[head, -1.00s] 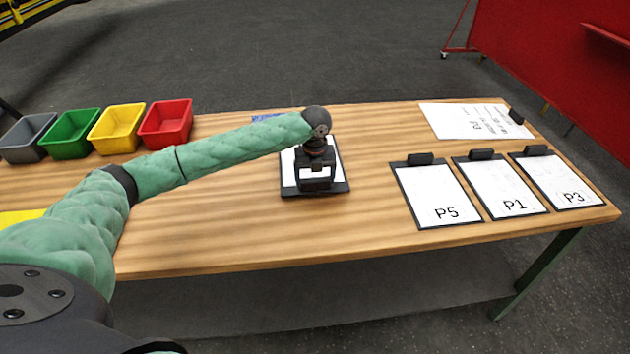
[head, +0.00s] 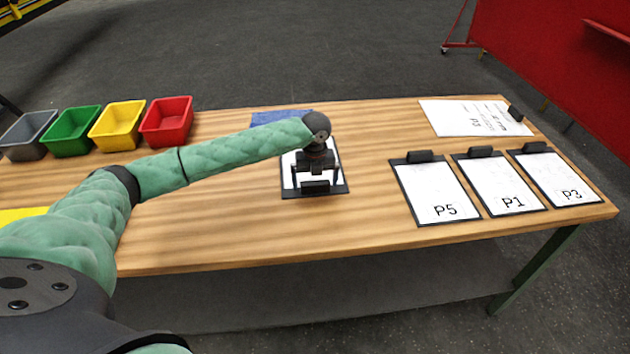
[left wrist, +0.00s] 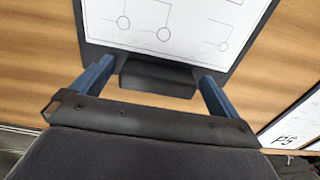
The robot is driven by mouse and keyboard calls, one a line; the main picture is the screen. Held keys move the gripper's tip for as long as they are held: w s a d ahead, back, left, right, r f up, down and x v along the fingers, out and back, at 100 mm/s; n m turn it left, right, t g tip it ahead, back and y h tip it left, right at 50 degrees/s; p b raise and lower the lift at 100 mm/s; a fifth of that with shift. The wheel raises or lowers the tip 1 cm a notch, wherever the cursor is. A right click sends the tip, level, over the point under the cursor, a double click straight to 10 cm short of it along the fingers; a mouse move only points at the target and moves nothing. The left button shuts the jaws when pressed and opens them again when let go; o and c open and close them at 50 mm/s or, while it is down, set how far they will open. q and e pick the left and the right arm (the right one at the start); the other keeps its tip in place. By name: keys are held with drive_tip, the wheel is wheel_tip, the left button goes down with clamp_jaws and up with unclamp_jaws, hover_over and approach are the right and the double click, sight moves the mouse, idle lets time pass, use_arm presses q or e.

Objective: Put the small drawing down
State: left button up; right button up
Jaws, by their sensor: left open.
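The small drawing (head: 330,165) is a white sheet on a dark clipboard lying on the table in the middle, partly hidden under my left gripper. In the left wrist view the drawing (left wrist: 180,22) shows thin lines and circles. Its dark clip (left wrist: 157,75) lies between my blue fingers. My left gripper (head: 317,186) is open, with one finger on each side of the clip; it also shows in the left wrist view (left wrist: 152,82). A small gap shows beside the clip. My right gripper is not in view.
Clipboards P5 (head: 440,190), P1 (head: 503,188) and P3 (head: 562,180) lie at the right. A larger white sheet (head: 470,118) lies behind them. Grey, green, yellow and red (head: 166,124) bins stand at the back left. A blue item (head: 275,117) lies behind my arm.

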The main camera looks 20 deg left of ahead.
use_arm(q)
drive_tip(key=shift+r, duration=0.35)
wheel_tip(320, 180, up, 11)
drive_tip(key=b, duration=0.3)
drive_tip(key=shift+r, duration=0.15)
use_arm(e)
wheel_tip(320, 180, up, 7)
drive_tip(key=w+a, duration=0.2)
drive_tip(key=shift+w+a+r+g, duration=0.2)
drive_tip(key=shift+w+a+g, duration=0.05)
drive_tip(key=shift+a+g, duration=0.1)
